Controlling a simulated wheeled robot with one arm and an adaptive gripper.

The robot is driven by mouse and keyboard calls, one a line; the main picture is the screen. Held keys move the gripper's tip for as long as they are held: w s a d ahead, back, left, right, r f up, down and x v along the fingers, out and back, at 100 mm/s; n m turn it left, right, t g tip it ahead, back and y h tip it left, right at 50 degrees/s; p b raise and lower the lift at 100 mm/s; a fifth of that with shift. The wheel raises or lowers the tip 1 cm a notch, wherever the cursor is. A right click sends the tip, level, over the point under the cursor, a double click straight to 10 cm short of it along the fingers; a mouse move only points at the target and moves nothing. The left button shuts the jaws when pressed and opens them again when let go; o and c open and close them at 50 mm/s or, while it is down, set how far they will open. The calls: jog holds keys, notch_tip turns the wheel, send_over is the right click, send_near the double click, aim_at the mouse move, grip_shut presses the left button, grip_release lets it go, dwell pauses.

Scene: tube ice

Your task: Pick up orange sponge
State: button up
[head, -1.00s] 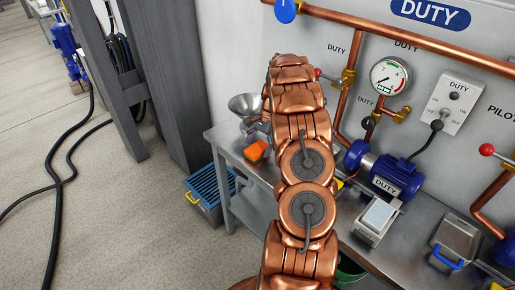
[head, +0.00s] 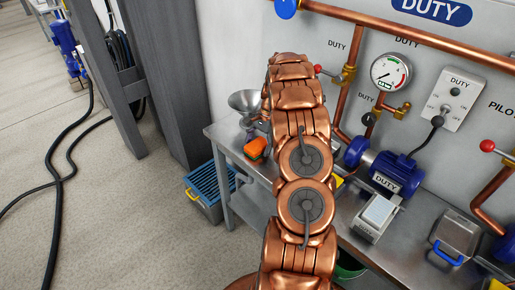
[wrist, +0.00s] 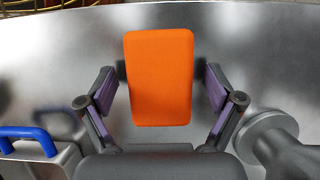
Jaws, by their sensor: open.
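The orange sponge (wrist: 160,78) lies on the steel bench top, in the middle of the wrist view. In the head view the sponge (head: 257,147) shows near the bench's left end, just left of my arm. My gripper (wrist: 160,90) is open, with one purple-padded finger on each side of the sponge. A gap shows between each finger and the sponge's sides, more clearly on the right. In the head view my arm hides most of the gripper. I cannot tell how high the fingers are above the bench.
A metal funnel (head: 245,101) stands behind the sponge. In the wrist view a blue handle (wrist: 28,137) is at lower left and a grey round-ended metal part (wrist: 272,128) at lower right. A blue crate (head: 207,184) sits below the bench's left end. Pipes and a pump (head: 386,172) are at right.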

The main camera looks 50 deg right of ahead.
aim_at(256, 146)
jog(key=shift+c, duration=0.2)
jog(key=c, duration=1)
jog(key=shift+r, duration=0.2)
jog(key=shift+c, duration=0.2)
jog(key=shift+r+p, duration=0.15)
jog(key=shift+p, duration=0.15)
jog(key=shift+w+r+b, duration=0.1)
jog(key=shift+r+b, duration=0.1)
jog(key=shift+b, duration=0.2)
notch_tip(256, 146, up, 3)
jog(key=shift+f+b, duration=0.15)
jog(key=shift+b, duration=0.55)
jog(key=shift+s, duration=0.3)
jog(key=s+a+b, duration=0.1)
jog(key=s, duration=0.4)
jog(key=s+a+r+b, duration=0.1)
jog(key=s+b, duration=0.1)
jog(key=s, duration=0.3)
jog(key=s+a+b, duration=0.1)
jog(key=s, duration=0.4)
jog(key=shift+s+r+b, duration=0.15)
jog(key=shift+r+b, duration=0.2)
jog(key=shift+r, duration=0.05)
